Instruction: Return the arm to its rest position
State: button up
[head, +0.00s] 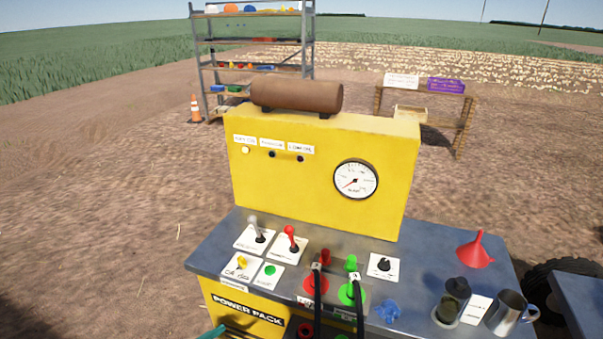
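My arm and gripper do not show in the head view, so I cannot see their pose or whether the gripper holds anything. In front of me stands the yellow power pack (321,185) with a blue-grey worktop (222,246). A brown cylinder (297,95) lies on top of its upright panel. A round white gauge (355,180) is on the panel. A grey-knobbed lever (256,229) and a red-knobbed lever (291,239) stand on the worktop. Two black hoses run down from the area of the red and green fittings.
A red funnel (475,251), a dark jar (452,303), a metal mug (509,314) and a blue object (388,311) stand on the worktop's right part. Behind are a shelf rack (205,75), an orange cone (195,110) and a wooden stand (464,127). Open dirt lies left.

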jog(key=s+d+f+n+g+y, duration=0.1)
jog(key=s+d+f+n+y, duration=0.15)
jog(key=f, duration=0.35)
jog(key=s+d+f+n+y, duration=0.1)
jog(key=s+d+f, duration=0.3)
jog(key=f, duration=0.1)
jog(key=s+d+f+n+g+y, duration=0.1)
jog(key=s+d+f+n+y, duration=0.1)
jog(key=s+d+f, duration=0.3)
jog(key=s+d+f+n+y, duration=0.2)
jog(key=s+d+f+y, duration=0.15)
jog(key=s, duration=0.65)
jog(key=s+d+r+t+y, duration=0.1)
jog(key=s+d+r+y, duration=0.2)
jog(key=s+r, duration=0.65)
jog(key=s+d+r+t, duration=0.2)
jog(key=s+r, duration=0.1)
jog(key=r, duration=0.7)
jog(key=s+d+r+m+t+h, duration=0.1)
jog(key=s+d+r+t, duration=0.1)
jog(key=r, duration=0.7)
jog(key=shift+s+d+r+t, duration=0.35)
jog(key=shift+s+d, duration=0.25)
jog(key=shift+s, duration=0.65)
